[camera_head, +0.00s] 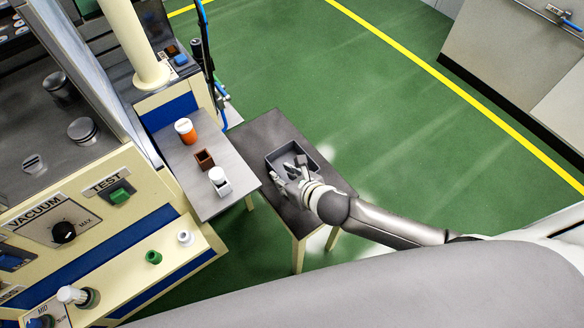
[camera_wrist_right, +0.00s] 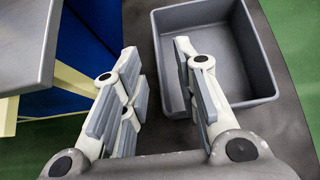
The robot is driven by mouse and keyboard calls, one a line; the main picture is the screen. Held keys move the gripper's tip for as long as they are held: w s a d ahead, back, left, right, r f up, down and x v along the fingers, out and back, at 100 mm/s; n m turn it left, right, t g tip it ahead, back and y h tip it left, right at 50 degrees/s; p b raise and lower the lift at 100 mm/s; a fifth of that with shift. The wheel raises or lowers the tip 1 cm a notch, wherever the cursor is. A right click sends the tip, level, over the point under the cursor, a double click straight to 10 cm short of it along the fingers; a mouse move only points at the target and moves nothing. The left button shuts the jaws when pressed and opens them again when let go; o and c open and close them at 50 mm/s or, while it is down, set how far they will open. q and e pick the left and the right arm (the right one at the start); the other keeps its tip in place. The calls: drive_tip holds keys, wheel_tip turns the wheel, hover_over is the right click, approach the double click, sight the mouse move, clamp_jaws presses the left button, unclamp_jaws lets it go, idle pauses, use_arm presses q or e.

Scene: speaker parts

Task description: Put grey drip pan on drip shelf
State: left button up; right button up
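The grey drip pan (camera_head: 312,152) is an open rectangular tray on a small dark table. In the right wrist view the pan (camera_wrist_right: 262,50) fills the upper right and looks empty apart from the finger over it. My right gripper (camera_head: 285,180) is at the pan's near left side. In the wrist view the right gripper (camera_wrist_right: 157,58) is open, one finger over the pan's inside and the other outside its left wall. I cannot tell whether they touch it. A grey shelf (camera_head: 232,165) juts from the machine, left of the pan; no label marks it as the drip shelf. My left gripper is not in view.
The shelf carries an orange-and-white container (camera_head: 185,130), a brown box (camera_head: 204,159) and a white item (camera_head: 219,180). The small dark table (camera_head: 262,128) stands close beside it. The cream machine (camera_head: 60,240) with knobs fills the left. Green floor lies open beyond.

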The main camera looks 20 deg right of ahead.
sight(274, 161)
drive_tip(key=x, duration=0.5)
drive_tip(key=shift+s+a+f+b, duration=0.1)
drive_tip(key=shift+b, duration=0.2)
clamp_jaws()
